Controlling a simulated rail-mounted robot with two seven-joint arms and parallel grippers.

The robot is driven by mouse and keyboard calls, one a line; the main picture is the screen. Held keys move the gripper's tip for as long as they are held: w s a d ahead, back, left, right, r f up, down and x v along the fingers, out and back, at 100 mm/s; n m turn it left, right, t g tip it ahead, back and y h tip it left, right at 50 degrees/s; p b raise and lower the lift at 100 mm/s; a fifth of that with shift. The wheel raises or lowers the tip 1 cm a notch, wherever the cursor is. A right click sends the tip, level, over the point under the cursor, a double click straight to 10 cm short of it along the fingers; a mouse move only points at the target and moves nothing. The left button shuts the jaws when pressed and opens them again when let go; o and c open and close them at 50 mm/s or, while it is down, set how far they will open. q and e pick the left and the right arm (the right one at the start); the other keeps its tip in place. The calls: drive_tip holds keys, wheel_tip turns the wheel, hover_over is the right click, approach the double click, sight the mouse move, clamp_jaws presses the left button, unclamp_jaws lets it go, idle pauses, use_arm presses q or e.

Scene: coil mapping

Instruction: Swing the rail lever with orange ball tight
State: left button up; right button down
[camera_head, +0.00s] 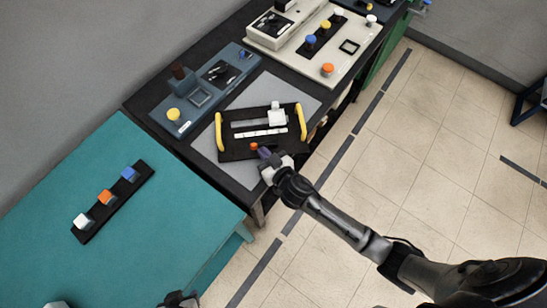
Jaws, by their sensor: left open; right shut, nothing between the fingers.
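A black fixture board (233,153) with two yellow handles lies on a grey mat on the dark bench. It carries a pale rail and a white block (277,115). The lever's orange ball (254,146) shows at the board's front edge. My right gripper (265,155) is shut and empty, just right of and below the ball. Whether it touches the ball or lever I cannot tell; the lever's arm is mostly hidden. My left gripper (178,299) is open at the bottom edge, partly cut off, far from the board.
A blue-grey control box (214,66) with a yellow knob stands behind the board. A cream panel (349,63) with coloured buttons is at the upper right. A black strip (92,227) with white, orange and blue blocks lies on the teal table (130,262).

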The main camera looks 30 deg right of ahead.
drive_tip(key=s+a+r+p, duration=0.1)
drive_tip(key=s+r, duration=0.1)
drive_tip(key=s, duration=1.1)
drive_tip(key=shift+s+r, duration=0.15)
drive_tip(key=shift+r, duration=0.15)
drive_tip(key=shift+a, duration=0.1)
